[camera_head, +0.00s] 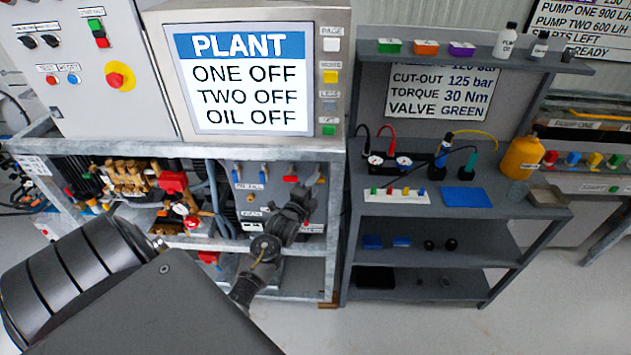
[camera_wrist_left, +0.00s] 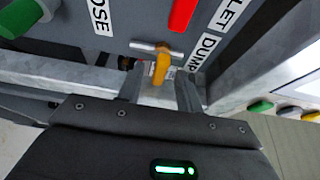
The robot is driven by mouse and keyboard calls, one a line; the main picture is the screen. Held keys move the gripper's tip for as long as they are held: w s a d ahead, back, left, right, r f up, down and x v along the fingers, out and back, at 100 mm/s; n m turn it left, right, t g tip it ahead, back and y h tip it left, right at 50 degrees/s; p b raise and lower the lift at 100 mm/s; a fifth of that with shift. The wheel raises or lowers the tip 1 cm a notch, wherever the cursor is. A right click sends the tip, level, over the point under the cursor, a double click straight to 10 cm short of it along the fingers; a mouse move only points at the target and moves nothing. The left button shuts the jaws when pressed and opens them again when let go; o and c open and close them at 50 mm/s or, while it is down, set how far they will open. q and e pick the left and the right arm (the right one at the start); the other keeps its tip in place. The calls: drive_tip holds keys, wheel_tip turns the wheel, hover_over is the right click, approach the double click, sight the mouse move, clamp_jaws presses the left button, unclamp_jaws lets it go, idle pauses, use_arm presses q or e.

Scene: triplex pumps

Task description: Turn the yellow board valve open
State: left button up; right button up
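The yellow board valve handle (camera_wrist_left: 161,68) shows in the left wrist view, below a short silver pipe (camera_wrist_left: 146,46) and beside a DUMP label (camera_wrist_left: 205,50). It points down toward my gripper. My left gripper (camera_wrist_left: 160,88) is open, with one finger on each side of the handle and gaps showing on both sides. In the head view my left gripper (camera_head: 312,186) is at the right end of the grey valve board (camera_head: 245,200). The yellow handle cannot be clearly made out there. My right gripper is not in view.
A red handle (camera_wrist_left: 182,15) is just above the yellow one, and a green handle (camera_wrist_left: 20,17) is at upper left. The PLANT screen (camera_head: 247,80) stands above the board. A grey shelf rack (camera_head: 440,230) stands to the right. The floor in front is clear.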

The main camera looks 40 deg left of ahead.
use_arm(q)
drive_tip(key=shift+w+a, duration=0.2)
drive_tip(key=shift+w, duration=0.45)
clamp_jaws()
